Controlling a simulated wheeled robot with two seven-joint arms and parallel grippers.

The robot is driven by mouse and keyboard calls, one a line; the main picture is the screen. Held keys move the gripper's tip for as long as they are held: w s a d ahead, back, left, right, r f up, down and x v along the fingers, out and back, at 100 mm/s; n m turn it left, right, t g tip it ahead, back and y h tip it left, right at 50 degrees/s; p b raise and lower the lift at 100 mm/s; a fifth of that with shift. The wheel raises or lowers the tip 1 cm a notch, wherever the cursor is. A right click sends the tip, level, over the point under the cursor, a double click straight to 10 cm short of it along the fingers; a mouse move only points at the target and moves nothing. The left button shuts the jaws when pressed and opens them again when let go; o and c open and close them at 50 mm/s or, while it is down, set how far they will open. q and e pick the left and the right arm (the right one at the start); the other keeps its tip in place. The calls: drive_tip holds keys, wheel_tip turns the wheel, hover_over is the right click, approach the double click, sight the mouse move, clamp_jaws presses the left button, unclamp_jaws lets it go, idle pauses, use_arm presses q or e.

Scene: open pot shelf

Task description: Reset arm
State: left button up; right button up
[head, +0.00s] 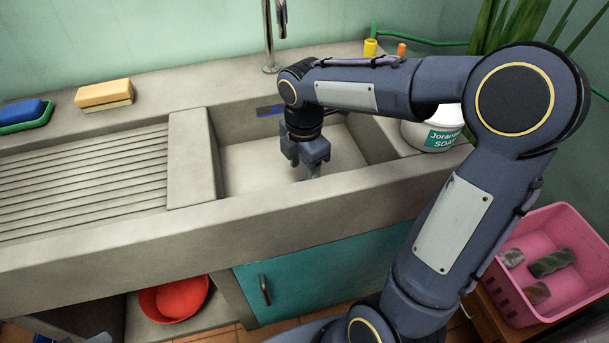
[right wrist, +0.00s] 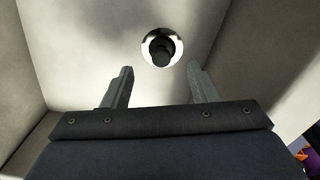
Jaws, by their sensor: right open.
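My right gripper (head: 308,168) points down into the grey concrete sink basin (head: 248,170). In the right wrist view, its two fingers (right wrist: 161,88) stand apart with nothing between them. The dark drain (right wrist: 161,47) with a bright metal ring lies beyond the fingertips on the basin floor. My right arm reaches in from the right over the counter and hides part of the basin and its right side. My left gripper is not in the head view.
A tap (head: 270,40) rises behind the basin. A white soap tub (head: 432,134) stands right of it. Sponges (head: 104,92) sit on the back ledge at left. A pink crate (head: 548,262) is at lower right. A red bowl (head: 176,299) sits below the counter. The ribbed drainboard (head: 85,180) is clear.

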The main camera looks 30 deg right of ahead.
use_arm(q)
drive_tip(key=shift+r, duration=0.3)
use_arm(e)
drive_tip(key=shift+w+r, duration=0.1)
drive_tip(key=shift+r, duration=0.8)
